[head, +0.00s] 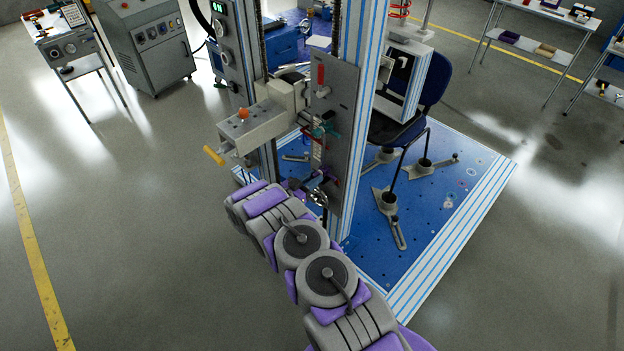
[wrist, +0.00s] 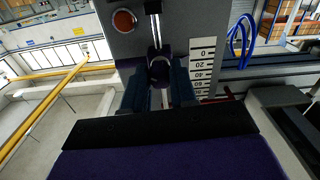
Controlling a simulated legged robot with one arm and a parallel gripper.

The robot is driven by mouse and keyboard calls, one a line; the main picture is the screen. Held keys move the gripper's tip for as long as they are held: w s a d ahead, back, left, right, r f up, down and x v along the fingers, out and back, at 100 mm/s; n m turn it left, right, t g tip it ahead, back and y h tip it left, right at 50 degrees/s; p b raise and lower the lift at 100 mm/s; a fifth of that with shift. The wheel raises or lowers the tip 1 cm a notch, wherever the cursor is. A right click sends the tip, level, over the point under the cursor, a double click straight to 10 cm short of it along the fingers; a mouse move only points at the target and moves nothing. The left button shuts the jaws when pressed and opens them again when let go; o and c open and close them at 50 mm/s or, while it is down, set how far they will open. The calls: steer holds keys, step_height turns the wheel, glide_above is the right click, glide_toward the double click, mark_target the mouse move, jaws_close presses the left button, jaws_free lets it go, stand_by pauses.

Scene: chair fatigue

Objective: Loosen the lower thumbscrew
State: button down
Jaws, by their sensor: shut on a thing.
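In the wrist view, my gripper (wrist: 160,95) has its two dark teal fingers shut on a dark, rounded knob (wrist: 159,68), the lower thumbscrew. The knob sits below a vertical slot with a rod, left of a white scale (wrist: 202,70) marked from 0 downward. The fingers hide its sides and lower part. In the head view, my arm reaches up to the lower part of the grey upright panel (head: 335,110). The finger contact is too small and cluttered to make out there.
A blue hose (wrist: 240,40) hangs at right. The panel stands on a blue perforated base (head: 430,215) with a dark blue chair (head: 432,80) behind. A grey box with a yellow handle (head: 213,155) juts left.

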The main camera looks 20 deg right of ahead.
steer(key=shift+n, duration=0.3)
steer(key=n+p, duration=0.1)
steer(key=n, duration=0.1)
steer(key=shift+a+n, duration=0.1)
steer(key=shift+n, duration=0.3)
steer(key=n, duration=0.3)
steer(key=shift+n, duration=0.3)
steer(key=n+b, duration=0.1)
steer(key=n, duration=0.3)
steer(key=shift+n, duration=0.3)
steer(key=n, duration=0.3)
steer(key=shift+w+r+n, duration=0.1)
steer(key=shift+n, duration=0.2)
steer(key=n, duration=0.4)
steer(key=shift+n+b, duration=0.3)
steer(key=shift+n, duration=2)
